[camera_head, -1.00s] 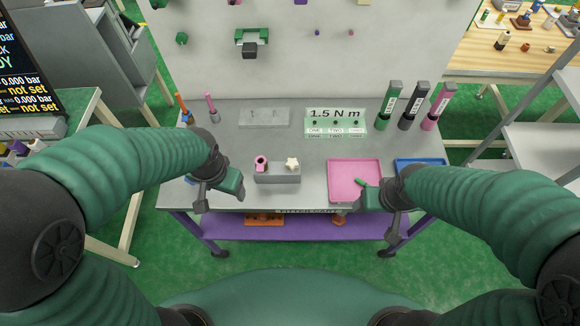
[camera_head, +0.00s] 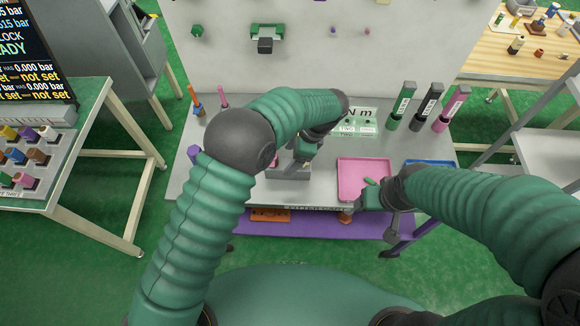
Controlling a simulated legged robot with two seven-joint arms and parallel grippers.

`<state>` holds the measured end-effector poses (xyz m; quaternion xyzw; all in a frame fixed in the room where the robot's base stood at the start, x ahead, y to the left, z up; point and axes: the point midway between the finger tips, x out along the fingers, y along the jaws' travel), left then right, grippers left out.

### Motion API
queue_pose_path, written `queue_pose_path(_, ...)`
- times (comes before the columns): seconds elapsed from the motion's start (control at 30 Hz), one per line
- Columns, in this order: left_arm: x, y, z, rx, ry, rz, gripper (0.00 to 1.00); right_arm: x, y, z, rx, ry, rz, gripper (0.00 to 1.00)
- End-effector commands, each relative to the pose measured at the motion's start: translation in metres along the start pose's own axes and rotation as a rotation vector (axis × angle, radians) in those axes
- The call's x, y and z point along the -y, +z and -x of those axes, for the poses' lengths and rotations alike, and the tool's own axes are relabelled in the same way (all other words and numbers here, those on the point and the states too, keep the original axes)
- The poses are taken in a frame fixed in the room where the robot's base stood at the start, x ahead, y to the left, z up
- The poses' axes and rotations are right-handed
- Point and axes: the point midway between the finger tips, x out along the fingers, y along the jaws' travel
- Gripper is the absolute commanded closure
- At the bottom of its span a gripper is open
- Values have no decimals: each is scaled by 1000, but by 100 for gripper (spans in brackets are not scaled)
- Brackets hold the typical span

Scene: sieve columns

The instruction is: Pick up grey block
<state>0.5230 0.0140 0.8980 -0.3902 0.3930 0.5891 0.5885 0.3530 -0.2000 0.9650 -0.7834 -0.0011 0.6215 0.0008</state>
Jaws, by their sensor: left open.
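The grey block (camera_head: 290,174) is on the grey workbench (camera_head: 215,190), left of the pink tray. My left arm reaches over the bench and hides much of the block's top. My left gripper (camera_head: 302,157) is open, right above the block's right part; I cannot tell whether it touches the block. My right gripper (camera_head: 366,198) is at the front edge of the pink tray, away from the block. Its fingertips are too small to tell open from shut.
The pink tray (camera_head: 356,172) and a blue tray (camera_head: 430,163) lie on the right. Green, black and pink tubes (camera_head: 428,106) stand at the back right. A green labelled stand (camera_head: 358,120) is behind the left gripper. A white panel (camera_head: 340,60) rises at the back.

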Motion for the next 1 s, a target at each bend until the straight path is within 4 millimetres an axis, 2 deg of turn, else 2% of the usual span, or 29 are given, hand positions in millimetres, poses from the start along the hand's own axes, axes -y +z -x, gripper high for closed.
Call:
queue_pose_path(0.33,-1,-4,-48,9,0,1,29,-8,1,-2,0,-8,-4,29)
queue_pose_path(0.6,-1,-2,-56,4,-2,2,29,-5,1,-1,0,-6,-2,29)
queue_pose_path(1.0,-1,-2,-56,5,-2,2,80,-6,0,-1,0,-6,-2,29)
